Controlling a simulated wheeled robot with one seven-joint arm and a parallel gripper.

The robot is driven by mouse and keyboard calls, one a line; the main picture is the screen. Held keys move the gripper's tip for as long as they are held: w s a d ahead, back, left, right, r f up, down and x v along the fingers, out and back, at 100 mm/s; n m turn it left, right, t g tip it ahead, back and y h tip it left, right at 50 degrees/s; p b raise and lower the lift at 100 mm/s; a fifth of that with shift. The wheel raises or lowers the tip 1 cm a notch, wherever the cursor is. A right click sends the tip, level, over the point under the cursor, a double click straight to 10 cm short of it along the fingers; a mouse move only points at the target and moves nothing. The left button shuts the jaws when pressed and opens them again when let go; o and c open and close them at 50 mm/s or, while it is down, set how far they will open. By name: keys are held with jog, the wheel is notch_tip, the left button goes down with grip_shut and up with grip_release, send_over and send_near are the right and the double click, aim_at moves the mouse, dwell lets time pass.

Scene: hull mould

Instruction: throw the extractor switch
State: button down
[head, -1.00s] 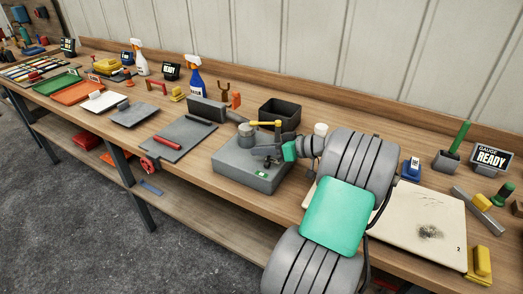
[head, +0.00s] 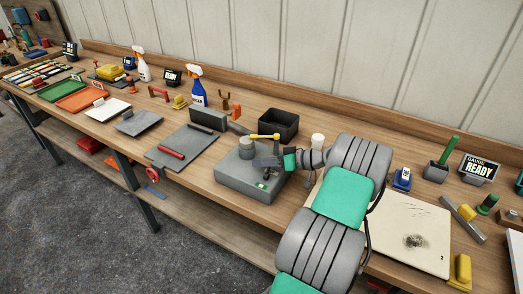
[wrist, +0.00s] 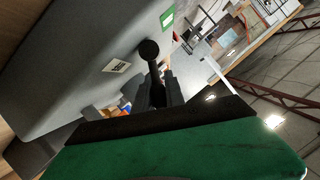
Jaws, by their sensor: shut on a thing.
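The extractor switch appears to be the grey box (head: 232,183) on the bench, with a small green label on its front and a short cylinder and yellow bar (head: 264,137) on top. In the wrist view the box (wrist: 85,85) fills the upper left, with a white and a green label. A dark lever with a round knob (wrist: 149,50) stands out from it. My gripper (wrist: 160,88) is shut on the lever's stem below the knob. In the head view my gripper (head: 272,162) is at the box's right side, where its fingers and the lever are hard to tell apart.
A dark open bin (head: 279,127) stands behind the box. A grey mat (head: 185,143) with a red-handled tool lies to its left. A stained cream board (head: 400,225) and a white cylinder (head: 317,141) are to the right. The wall runs close behind the bench.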

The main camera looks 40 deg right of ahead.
dwell(0.3)
jog(key=c, duration=1.4)
grip_release()
jog(key=shift+p, duration=0.3)
